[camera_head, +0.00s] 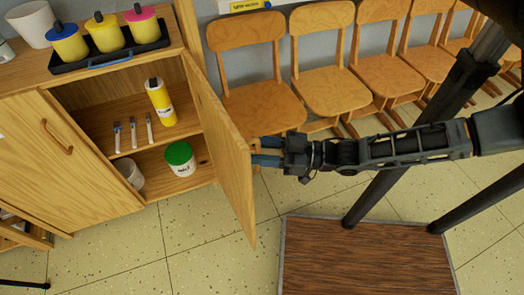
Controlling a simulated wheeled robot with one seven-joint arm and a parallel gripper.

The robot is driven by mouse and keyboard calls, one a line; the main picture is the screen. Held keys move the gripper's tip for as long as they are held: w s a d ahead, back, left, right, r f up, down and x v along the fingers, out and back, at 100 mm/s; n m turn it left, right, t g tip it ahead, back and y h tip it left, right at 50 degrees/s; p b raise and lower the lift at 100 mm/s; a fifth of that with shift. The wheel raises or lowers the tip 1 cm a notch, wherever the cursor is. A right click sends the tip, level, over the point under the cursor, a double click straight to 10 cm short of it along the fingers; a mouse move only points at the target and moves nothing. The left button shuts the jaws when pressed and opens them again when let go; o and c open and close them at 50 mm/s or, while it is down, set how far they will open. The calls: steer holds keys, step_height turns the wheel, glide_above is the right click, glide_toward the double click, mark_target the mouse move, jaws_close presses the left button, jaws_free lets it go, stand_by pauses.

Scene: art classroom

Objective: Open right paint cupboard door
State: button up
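The right cupboard door (222,150) is wooden and stands swung open, out from the cupboard's right side. Its inner face is towards the cupboard's opening. The left door (62,165) is shut, with a curved wooden handle (57,137).
Inside are a yellow bottle (160,103), several brushes (133,132) and a green-lidded jar (180,159). A black tray (110,57) with paint pots is on top. Wooden chairs (250,85) line the wall behind my arm. A brown board (365,262) is at front right; tiled floor before the cupboard is clear.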

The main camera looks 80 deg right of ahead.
steer(key=shift+a, duration=0.1)
stand_by(0.3)
steer(key=s, duration=0.8)
steer(key=shift+b, duration=0.3)
